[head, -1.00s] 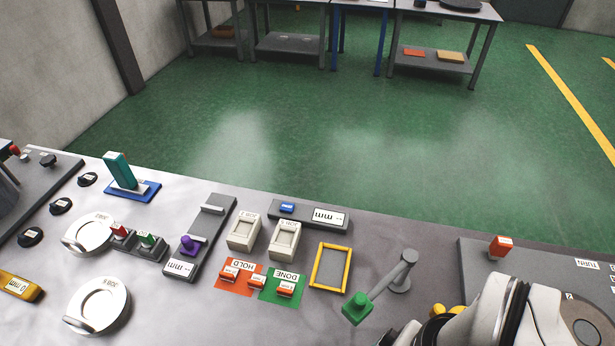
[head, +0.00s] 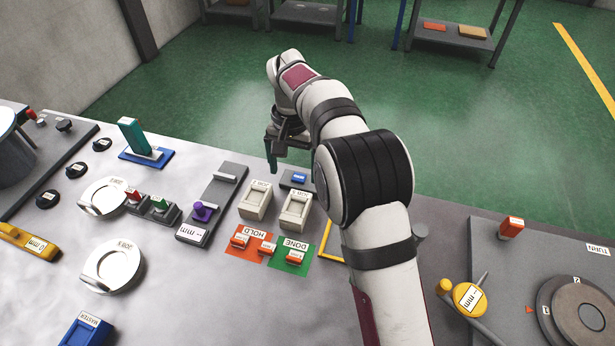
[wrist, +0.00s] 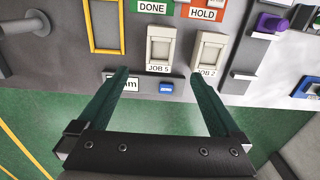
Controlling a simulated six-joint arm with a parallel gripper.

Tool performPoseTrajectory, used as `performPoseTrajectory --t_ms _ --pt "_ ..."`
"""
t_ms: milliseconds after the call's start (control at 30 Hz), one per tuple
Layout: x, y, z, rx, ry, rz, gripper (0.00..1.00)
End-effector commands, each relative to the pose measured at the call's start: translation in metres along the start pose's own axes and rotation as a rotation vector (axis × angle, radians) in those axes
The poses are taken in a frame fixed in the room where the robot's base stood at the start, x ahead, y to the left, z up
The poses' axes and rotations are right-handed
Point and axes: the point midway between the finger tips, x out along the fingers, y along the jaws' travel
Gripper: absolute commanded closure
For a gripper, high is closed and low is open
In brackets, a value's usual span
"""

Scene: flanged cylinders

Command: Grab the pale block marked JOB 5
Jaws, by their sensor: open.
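The pale block marked JOB 5 (head: 295,209) stands on the table, the right one of two similar pale blocks in the head view. In the wrist view the JOB 5 block (wrist: 160,48) shows its label and a recessed rectangular top. The other pale block, marked JOB 2 (wrist: 208,50), is to its right there; in the head view it is the left block (head: 255,199). My gripper (wrist: 158,74) is open and empty, held above the table's far side. In the wrist view its green fingertips lie either side of the JOB 5 label, apart from the block.
The orange HOLD pad (head: 246,243) and green DONE pad (head: 293,252) with small orange pieces lie in front of the blocks. A purple-knobbed slide (head: 203,211) is left; a yellow frame (wrist: 105,25) is beside JOB 5.

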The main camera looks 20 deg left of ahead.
Motion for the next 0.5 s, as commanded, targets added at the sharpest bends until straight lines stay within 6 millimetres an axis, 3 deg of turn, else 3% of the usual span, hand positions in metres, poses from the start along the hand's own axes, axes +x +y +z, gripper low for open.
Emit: performPoseTrajectory --t_ms 233,500 --pt "0.069 0.001 0.001 0.0 -0.005 0.003 0.0" --pt "0.112 0.0 -0.001 0.001 -0.002 0.001 0.0"
